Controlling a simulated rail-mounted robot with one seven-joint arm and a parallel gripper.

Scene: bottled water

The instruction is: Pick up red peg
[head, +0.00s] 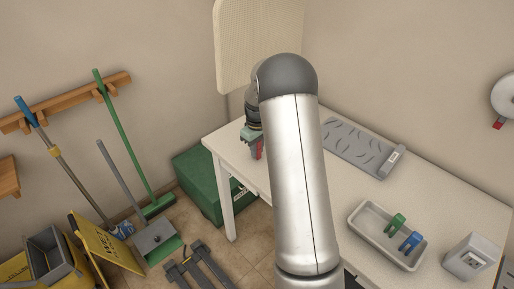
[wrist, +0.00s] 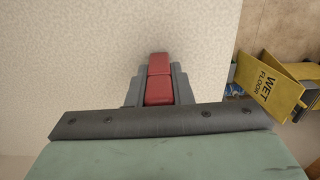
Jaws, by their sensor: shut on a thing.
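The red peg (wrist: 159,64) is between the two grey fingers of my gripper (wrist: 159,82), which is shut on it. In the wrist view the peg points away from the gripper, with its far end sticking out past the fingertips. In the head view my gripper (head: 255,148) points down at the left end of the white table, and a small part of the red peg (head: 259,150) shows there. My arm hides much of the table's middle. I cannot tell whether the peg touches the table top.
A grey tray (head: 357,227) with a green peg (head: 397,222) and a blue peg (head: 411,241) is at the table's right. A grey patterned mat (head: 350,146) lies farther back. A yellow wet-floor sign (wrist: 273,86), green box (head: 202,187) and brooms stand off the table at left.

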